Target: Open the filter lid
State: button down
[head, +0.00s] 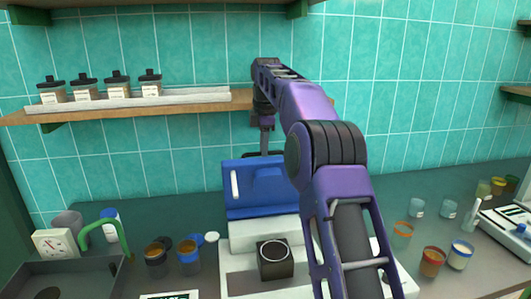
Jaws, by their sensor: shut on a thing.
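A blue panel, which looks like the filter lid (238,205), stands raised at the back of a white machine (240,235). A white bar is on its left side. My gripper (265,150) points down at the lid's top edge and is shut on it. The fingertips are small and partly hidden, so the exact contact is unclear. My purple arm covers the right part of the machine. A black block with a round ringed opening (274,262) sits at the machine's front middle.
Dark-lidded jars (117,84) stand on a wooden shelf at the upper left. Several jars (188,258) and a green tap (104,229) by a sink are left of the machine. Cups (431,262) and a scale (505,228) are at the right. The counter behind them is mostly clear.

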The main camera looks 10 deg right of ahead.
jog(key=shift+w+f, duration=0.3)
jog(key=shift+w, duration=0.3)
jog(key=c, duration=0.8)
grip_release()
jog(key=shift+w, duration=0.15)
jog(key=shift+c, duration=0.2)
jog(key=shift+r, duration=0.1)
jog(key=shift+r, duration=0.1)
